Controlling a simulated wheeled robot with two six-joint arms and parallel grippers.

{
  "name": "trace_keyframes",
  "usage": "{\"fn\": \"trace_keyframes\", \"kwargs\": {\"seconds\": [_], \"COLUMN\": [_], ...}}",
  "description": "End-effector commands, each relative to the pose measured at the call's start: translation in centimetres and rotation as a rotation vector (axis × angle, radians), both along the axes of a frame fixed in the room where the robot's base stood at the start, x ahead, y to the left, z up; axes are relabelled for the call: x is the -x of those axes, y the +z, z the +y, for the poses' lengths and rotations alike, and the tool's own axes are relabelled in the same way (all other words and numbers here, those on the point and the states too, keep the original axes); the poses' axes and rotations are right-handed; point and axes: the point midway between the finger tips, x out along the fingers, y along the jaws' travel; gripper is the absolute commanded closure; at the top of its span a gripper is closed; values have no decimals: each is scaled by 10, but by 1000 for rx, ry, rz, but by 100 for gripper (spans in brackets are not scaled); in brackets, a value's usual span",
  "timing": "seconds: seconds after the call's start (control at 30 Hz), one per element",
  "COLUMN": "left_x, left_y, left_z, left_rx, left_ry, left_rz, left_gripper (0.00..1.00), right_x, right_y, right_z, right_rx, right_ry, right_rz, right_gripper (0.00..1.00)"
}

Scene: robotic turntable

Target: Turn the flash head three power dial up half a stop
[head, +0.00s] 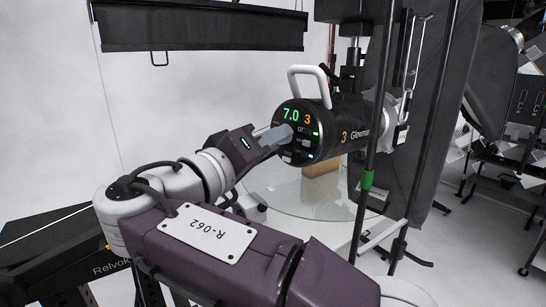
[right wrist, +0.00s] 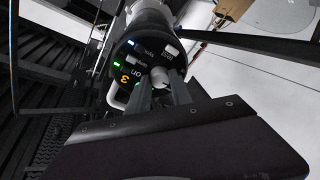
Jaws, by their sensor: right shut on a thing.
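The flash head (head: 345,125) is a black cylinder with a white top handle, marked with an orange 3. Its rear panel (head: 292,116) shows a green 7.0 and an orange 3. The panel also shows upside down in the right wrist view (right wrist: 130,62). The dial is hidden by the fingers in the head view. My left gripper is not in view.
A black stand pole (head: 385,100) with a green band rises just right of the flash head. A round glass turntable (head: 300,195) with a cardboard box (head: 320,187) lies below. A dark softbox (head: 430,110) stands behind. A black panel (head: 200,30) hangs upper left.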

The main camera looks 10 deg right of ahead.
Motion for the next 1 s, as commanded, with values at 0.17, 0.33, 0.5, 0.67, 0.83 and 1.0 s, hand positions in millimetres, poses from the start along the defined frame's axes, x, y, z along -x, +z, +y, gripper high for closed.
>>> {"fn": "trace_keyframes", "kwargs": {"seconds": [0.17,0.33,0.5,0.67,0.83,1.0], "left_x": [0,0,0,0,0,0], "left_y": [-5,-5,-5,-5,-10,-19], "left_z": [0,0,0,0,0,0], "left_rx": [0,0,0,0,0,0], "left_ry": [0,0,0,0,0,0], "left_rz": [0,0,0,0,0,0], "left_gripper": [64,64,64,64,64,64], "right_x": [0,0,0,0,7,33], "right_y": [-2,-2,-2,-1,-4,-7], "right_z": [1,1,1,1,11,43], "right_rx": [-21,-20,-18,-18,-17,-18], "right_ry": [-4,-4,-4,-3,0,4], "right_rz": [-25,-22,-23,-24,-25,-24], "right_gripper": [100,100,52,52,52,52]}}
